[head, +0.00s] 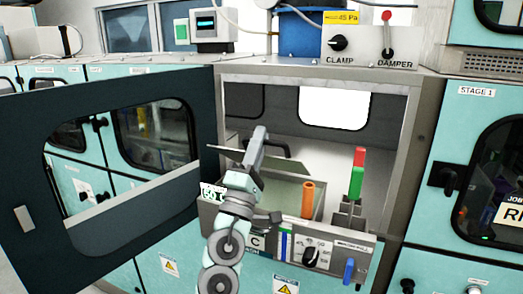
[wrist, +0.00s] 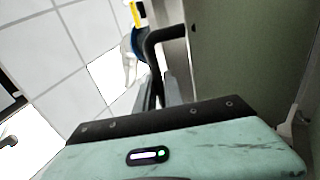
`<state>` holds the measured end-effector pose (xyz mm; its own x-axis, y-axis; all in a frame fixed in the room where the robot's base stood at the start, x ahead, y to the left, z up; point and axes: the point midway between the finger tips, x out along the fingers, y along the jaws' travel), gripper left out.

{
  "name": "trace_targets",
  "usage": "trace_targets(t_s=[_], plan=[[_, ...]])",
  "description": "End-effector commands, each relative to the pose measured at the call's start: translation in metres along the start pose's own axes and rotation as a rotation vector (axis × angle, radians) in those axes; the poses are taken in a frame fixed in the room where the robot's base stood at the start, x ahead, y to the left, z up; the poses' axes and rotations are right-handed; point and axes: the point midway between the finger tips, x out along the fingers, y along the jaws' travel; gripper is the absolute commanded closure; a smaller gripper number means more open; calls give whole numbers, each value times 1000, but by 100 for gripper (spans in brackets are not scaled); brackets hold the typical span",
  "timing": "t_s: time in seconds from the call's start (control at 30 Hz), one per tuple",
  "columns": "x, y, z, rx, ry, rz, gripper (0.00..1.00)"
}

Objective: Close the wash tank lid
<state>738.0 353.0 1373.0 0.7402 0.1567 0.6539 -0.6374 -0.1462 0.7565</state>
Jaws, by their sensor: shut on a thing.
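The wash tank (head: 322,203) sits inside the open bay of the cabinet, behind a front panel with knobs. Its lid shows as a flat grey-green panel in the wrist view (wrist: 235,50), with a black bent handle (wrist: 165,36) beside it. The handle also shows in the head view (head: 279,145) at the back of the tank. My gripper (head: 260,140) reaches into the bay from the front and is shut on the handle. The wrist view shows the fingers (wrist: 168,92) at the handle's lower end. My arm hides part of the tank, and the lid's exact angle is unclear.
A dark windowed door (head: 110,240) stands open at the left of the bay. An orange cylinder (head: 308,200) and a red-green block (head: 357,175) stand upright right of my gripper. A control panel (head: 330,250) runs along the front. The bay's right wall (head: 408,150) is close by.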

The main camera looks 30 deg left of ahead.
Motion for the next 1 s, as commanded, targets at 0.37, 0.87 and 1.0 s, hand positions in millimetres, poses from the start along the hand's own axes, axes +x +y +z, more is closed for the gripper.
trace_targets(t_s=[0.37, 0.87, 1.0], plan=[[-30, -8, 0, 0, -1, 4, 100], [-59, -14, 0, -1, 0, 5, 100], [-60, -14, 0, -1, 0, 5, 100]])
